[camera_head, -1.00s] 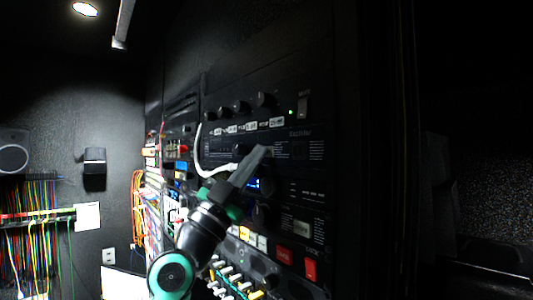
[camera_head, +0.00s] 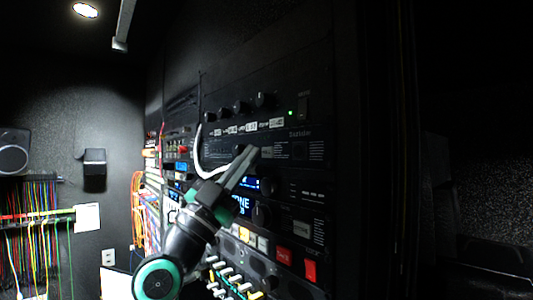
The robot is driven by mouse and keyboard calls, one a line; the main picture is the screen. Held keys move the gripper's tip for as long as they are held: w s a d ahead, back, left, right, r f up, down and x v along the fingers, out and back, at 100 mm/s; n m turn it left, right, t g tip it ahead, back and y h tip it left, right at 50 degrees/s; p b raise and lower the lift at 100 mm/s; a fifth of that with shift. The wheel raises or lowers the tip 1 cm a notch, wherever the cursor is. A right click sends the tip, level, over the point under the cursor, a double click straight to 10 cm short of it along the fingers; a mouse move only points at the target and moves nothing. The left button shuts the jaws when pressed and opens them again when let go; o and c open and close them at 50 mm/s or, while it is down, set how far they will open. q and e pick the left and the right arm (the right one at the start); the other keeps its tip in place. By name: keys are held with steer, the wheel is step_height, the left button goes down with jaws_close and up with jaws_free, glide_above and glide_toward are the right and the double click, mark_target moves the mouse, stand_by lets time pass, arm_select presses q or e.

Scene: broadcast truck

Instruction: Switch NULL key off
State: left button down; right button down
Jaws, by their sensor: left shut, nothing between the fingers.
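The rack panel (camera_head: 320,90) faces me at an angle. A dark rocker-like key (camera_head: 303,106) sits at its upper right, beside a lit green light (camera_head: 291,113). The print by this key is too small to read, so I cannot tell which key is NULL. My left gripper (camera_head: 247,154) is shut and empty, its tip in front of the panel below the row of knobs, left of and below that key. I cannot tell whether the tip touches the panel. My right gripper is not in view.
Several knobs (camera_head: 241,107) stick out above a row of white labels (camera_head: 248,127). A white cable (camera_head: 200,150) loops left of my gripper. Below are a lit blue display (camera_head: 251,184) and red keys (camera_head: 310,270). Hanging colored cables (camera_head: 38,240) are at far left.

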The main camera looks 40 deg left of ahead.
arm_select(q)
steer(key=s, duration=0.2)
steer(key=s+a, duration=0.1)
steer(key=s, duration=0.1)
steer(key=shift+s+b, duration=0.25)
steer(key=shift+b, duration=0.15)
stand_by(0.5)
steer(key=s+d+f+m+g+h+p, duration=0.1)
steer(key=s+d+h+p, duration=0.15)
steer(key=d, duration=0.65)
steer(key=s+d+m+h+p, duration=0.1)
steer(key=d+h+p, duration=0.25)
steer(key=d, duration=0.55)
steer(key=s+a+f+n+t+y, duration=0.1)
steer(key=s+a+n+y, duration=0.1)
steer(key=s+n+y, duration=0.5)
steer(key=shift+s+a+n+y+p, duration=0.3)
steer(key=shift+a+n+y+p, duration=0.15)
steer(key=shift+n, duration=1.15)
